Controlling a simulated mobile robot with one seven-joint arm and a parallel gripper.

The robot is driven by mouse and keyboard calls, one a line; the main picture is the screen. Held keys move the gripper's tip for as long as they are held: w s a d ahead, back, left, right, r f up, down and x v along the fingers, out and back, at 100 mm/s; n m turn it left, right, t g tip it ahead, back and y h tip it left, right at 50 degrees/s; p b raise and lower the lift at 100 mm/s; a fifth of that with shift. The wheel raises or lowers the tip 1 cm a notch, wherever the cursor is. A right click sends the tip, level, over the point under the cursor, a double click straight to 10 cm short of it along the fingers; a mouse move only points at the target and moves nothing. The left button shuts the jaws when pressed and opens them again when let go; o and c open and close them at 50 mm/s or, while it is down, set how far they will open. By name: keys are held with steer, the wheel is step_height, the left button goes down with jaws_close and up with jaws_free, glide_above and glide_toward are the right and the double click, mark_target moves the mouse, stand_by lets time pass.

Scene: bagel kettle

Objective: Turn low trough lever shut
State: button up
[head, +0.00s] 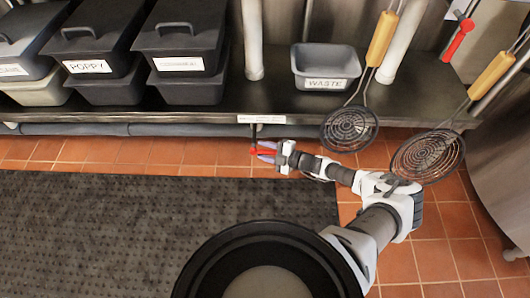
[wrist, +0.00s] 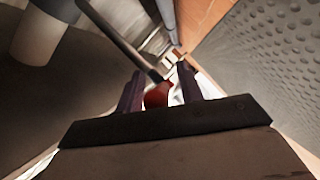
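The low trough lever has a red handle (head: 254,151) on a dark stem, below a white label (head: 262,119) on the front edge of the steel shelf. My gripper (head: 266,152) is at this handle, under the shelf edge. In the wrist view, the red handle (wrist: 157,95) shows between my two dark fingers (wrist: 160,88), with its dark stem running to the upper left. The fingers stand apart, with a light gap beside the handle on the right. Contact with the handle cannot be made out, and its far part is hidden.
A pipe (head: 120,129) runs along under the steel shelf (head: 280,105). Two wire skimmers (head: 350,128) (head: 428,156) hang near my arm. A WASTE bin (head: 325,68) and dark lidded bins (head: 180,50) stand on the shelf. Another red lever (head: 459,38) is at upper right. A black mat (head: 120,220) covers the floor.

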steer(key=shift+a, duration=0.1)
jaws_close()
